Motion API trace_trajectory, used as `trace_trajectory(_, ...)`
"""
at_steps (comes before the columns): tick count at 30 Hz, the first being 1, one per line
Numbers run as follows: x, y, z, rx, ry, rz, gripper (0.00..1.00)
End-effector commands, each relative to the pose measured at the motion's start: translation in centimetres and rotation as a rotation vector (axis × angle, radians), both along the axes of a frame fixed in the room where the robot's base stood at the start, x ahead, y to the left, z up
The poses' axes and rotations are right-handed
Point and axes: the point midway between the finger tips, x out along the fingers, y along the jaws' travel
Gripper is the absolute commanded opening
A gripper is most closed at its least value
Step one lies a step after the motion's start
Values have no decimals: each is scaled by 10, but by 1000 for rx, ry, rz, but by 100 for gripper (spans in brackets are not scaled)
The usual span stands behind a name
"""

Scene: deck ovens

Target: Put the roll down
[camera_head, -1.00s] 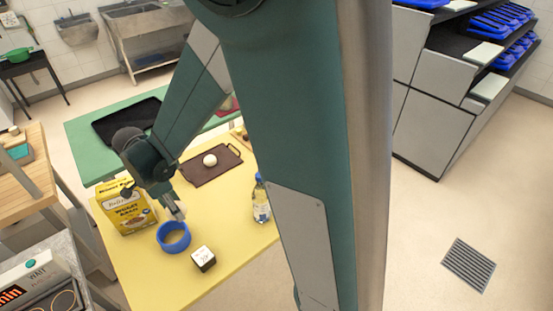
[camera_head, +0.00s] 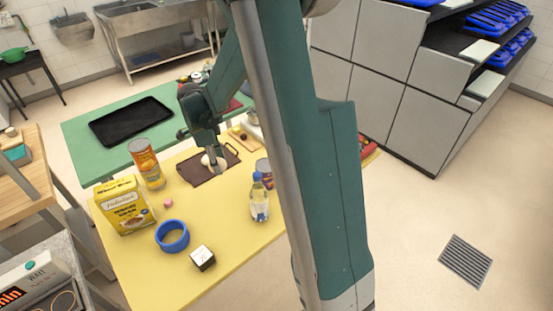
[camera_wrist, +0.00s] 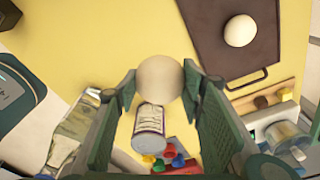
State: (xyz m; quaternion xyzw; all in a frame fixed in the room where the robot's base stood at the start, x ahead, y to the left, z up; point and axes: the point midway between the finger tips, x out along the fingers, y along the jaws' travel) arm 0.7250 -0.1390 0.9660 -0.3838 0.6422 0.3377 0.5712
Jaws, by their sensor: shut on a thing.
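My gripper (camera_wrist: 160,88) is shut on a pale, round roll (camera_wrist: 160,78), held between the fingertips in the wrist view. In the head view my gripper (camera_head: 215,168) is over or near the dark brown board (camera_head: 194,178) on the yellow table, and its fingers partly hide what is there. A second pale, round roll (camera_wrist: 240,30) lies on the board (camera_wrist: 205,45) in the wrist view, up and right of the held roll. I cannot tell the held roll's height exactly.
Near the board stand a water bottle (camera_head: 259,203) and a can (camera_wrist: 149,120). A black tray (camera_head: 131,121) lies on the green table.

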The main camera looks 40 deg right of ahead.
Motion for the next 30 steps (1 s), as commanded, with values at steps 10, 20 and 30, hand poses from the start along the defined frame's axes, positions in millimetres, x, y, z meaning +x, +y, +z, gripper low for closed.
trace_trajectory(10, 8, -94, -2, -1, -1, -165, 29)
trace_trajectory(20, 3, -184, -4, -1, -2, -318, 29)
trace_trajectory(30, -11, -264, -7, -2, -2, -451, 29)
